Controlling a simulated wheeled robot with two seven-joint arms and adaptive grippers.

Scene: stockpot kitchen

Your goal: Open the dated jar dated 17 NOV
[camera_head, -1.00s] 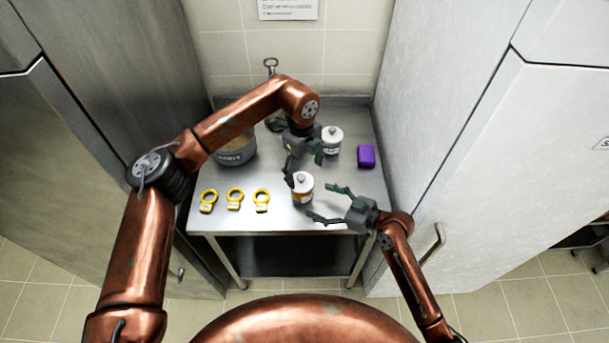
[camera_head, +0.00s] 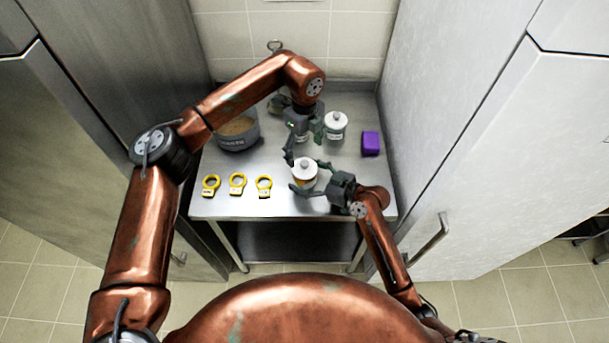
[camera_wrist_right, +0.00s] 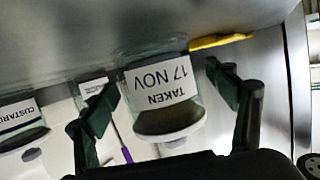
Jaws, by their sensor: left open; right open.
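The jar (camera_head: 304,174) with a white knobbed lid stands near the table's front. In the right wrist view its label reads "TAKEN 17 NOV" (camera_wrist_right: 160,84), upside down in the picture. My right gripper (camera_head: 306,177) is open, with one finger on either side of this jar; contact cannot be told. Its fingers also show in the right wrist view (camera_wrist_right: 160,95). My left gripper (camera_head: 303,148) is open and points down just behind the jar. A white label shows between its fingers, mostly hidden. Another lidded jar (camera_head: 335,125) stands behind to the right.
A large steel pot (camera_head: 237,135) stands at the back left. Yellow rings with tags (camera_head: 237,183) lie at the front left. A purple block (camera_head: 370,143) sits at the right. In the right wrist view a jar labelled "CUSTARD" (camera_wrist_right: 20,118) is at the left. Tall cabinets flank the table.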

